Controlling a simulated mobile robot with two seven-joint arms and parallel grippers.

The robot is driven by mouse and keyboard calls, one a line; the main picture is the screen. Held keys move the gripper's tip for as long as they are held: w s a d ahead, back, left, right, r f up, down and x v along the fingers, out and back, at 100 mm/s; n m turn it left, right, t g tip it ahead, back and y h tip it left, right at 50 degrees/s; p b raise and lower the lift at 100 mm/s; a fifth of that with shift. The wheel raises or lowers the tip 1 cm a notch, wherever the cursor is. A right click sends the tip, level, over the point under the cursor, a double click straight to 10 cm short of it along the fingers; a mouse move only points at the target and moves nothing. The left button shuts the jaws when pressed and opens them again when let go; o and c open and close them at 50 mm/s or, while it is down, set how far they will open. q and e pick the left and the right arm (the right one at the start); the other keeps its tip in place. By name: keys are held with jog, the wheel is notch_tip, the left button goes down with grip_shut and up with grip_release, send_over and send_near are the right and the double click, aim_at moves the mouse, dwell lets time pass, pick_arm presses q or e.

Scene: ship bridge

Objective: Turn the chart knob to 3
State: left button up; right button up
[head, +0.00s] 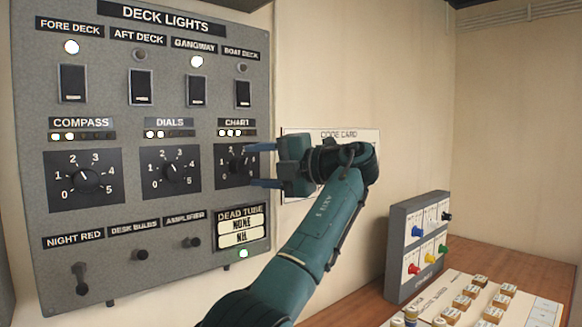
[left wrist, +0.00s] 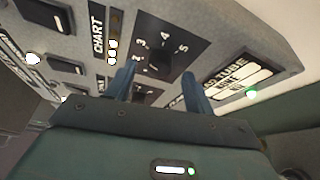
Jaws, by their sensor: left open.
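The chart knob (head: 238,164) is a black rotary knob on a black dial plate marked with numbers, under the CHART label on the grey panel. It also shows in the left wrist view (left wrist: 158,62). Which number it points at is hard to read. My left gripper (head: 260,165) is open in front of the right part of this dial, its blue fingers one above the other. In the left wrist view the fingers (left wrist: 159,76) stand on either side of the knob, with a gap to it; contact is not visible. My right gripper is out of view.
The compass knob (head: 87,178) and dials knob (head: 170,172) sit left of the chart dial. Switches are above and toggles below. A code card (head: 350,134) hangs behind my arm. A grey box with coloured knobs (head: 414,250) stands on the wooden desk at right.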

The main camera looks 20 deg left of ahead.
pick_arm(q)
jog(key=s+d+p, duration=0.1)
jog(key=d, duration=1)
jog(key=shift+s+r, duration=0.35)
jog(key=shift+r, duration=0.05)
